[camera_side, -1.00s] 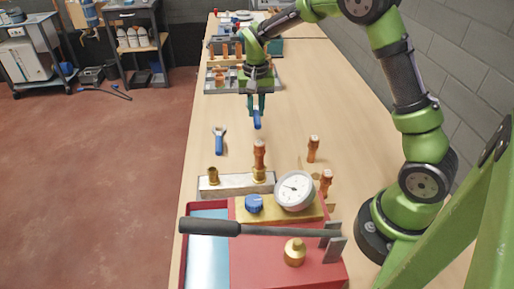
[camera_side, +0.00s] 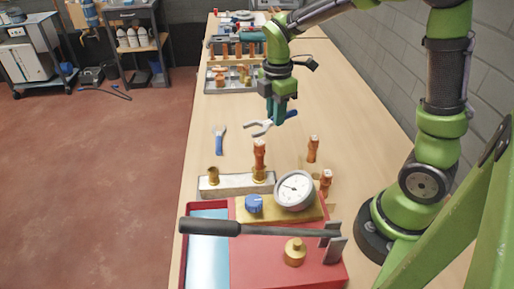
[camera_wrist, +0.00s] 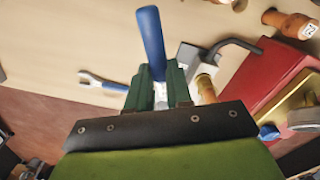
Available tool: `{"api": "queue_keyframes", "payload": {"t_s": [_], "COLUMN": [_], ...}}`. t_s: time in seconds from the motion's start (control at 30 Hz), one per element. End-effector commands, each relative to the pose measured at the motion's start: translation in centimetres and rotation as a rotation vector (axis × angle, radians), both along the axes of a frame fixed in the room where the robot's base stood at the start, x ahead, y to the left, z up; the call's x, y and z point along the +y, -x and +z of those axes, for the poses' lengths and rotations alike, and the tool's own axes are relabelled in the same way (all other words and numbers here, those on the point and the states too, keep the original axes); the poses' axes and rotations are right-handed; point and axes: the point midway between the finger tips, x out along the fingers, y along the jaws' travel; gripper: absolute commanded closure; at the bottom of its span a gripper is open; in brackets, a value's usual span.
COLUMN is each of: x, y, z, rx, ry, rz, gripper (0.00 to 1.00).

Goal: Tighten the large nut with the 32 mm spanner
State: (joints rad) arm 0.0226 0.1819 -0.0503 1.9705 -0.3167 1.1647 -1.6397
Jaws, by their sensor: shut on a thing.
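My gripper (camera_side: 277,117) is shut on a blue-handled spanner (camera_side: 290,115), held above the bench. In the side view its grey open jaw points left and its handle right. In the wrist view the blue handle (camera_wrist: 151,38) sticks up beyond the fingers (camera_wrist: 158,88). A second blue-handled spanner (camera_side: 220,142) lies on the bench, nearer the side camera; no size marking is readable on either. A brass nut (camera_side: 259,174) sits under an upright copper pipe (camera_side: 259,153) on a pale block (camera_side: 232,186). The held spanner is well apart from the nut, behind it.
A shorter brass fitting (camera_side: 214,175) stands on the same block. A red box (camera_side: 270,266) in front carries a gauge (camera_side: 294,190), a blue knob (camera_side: 254,204) and a dark-handled bar. Copper pipes (camera_side: 313,149) stand to the right. A parts tray (camera_side: 231,84) is behind.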

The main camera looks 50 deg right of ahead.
Motion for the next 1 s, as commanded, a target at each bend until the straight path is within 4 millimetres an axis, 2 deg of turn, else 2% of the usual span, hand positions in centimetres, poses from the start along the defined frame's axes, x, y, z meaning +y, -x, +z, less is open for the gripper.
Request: {"api": "queue_keyframes", "payload": {"t_s": [0.1, 0.33, 0.57, 1.0], "x": [0.1, 0.1, 0.1, 0.1], "y": [0.7, 1.0, 1.0, 1.0], "z": [-0.3, -0.6, -1.2, -5.3], "rx": [-0.001, -0.001, 0.000, 0.003], "ry": [0.000, 0.002, 0.001, 0.001], "rz": [0.239, 0.523, 0.589, 0.585], "gripper": [1.00, 1.00, 1.00, 1.00]}}
